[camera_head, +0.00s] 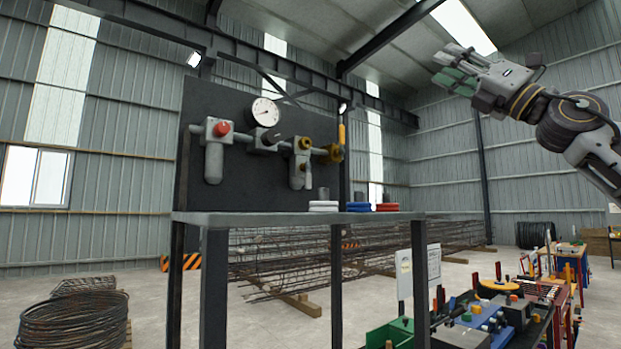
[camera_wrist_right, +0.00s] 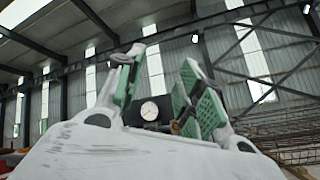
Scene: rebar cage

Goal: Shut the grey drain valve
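A dark upright panel (camera_head: 255,180) stands on a grey table and carries a grey pipe assembly. On it are a red knob (camera_head: 221,128), a round white gauge (camera_head: 265,111), a black knob (camera_head: 272,137) and brass fittings (camera_head: 333,152). A small grey part, possibly the drain valve (camera_head: 308,176), hangs low beside a grey body (camera_head: 296,174); its setting is too small to tell. My right gripper (camera_head: 447,66) is raised to the right of the panel, well apart from it, open and empty. In the right wrist view, the gauge (camera_wrist_right: 149,110) shows between its spread fingers. My left gripper is out of view.
The table (camera_head: 300,218) holds white, blue and red stacked discs (camera_head: 387,207) at its right. A yellow handle (camera_head: 341,134) stands upright at the panel's right edge. Rebar cages (camera_head: 300,262) lie behind. Tool-laden benches (camera_head: 490,318) stand at the lower right. Air before the panel is clear.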

